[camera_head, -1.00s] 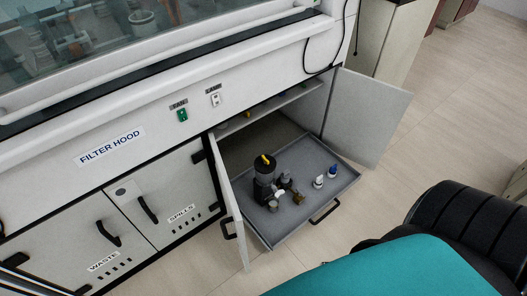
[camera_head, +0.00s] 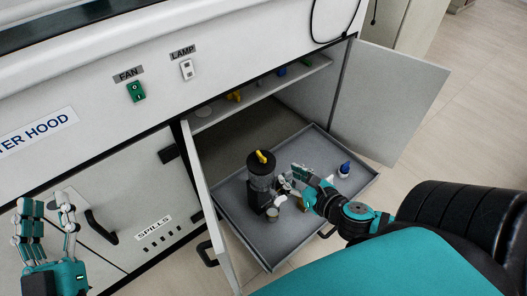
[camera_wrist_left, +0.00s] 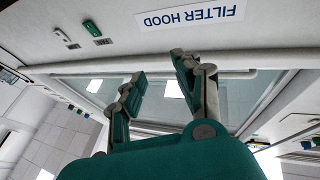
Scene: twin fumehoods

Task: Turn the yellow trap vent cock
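The yellow vent cock (camera_head: 261,157) sits on the black cap of a dark cylindrical trap (camera_head: 261,185). The trap stands upright in the pulled-out grey drawer. My right gripper (camera_head: 288,180) reaches in from the right, low beside the trap and below the cock's height; it looks apart from the cock. Its fingers are small and overlap small items, so its opening is unclear. My left gripper (camera_head: 46,212) is at the far left in front of the cabinet, fingers spread and empty. The left wrist view also shows it open (camera_wrist_left: 157,65), with nothing between the fingers.
A blue-capped bottle (camera_head: 345,169) stands right of my right gripper in the drawer (camera_head: 317,150). Small containers (camera_head: 272,214) stand by the trap's base. An open door (camera_head: 222,225) flanks the drawer on the left, another (camera_head: 385,105) on the right. A shelf (camera_head: 270,88) lies above.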

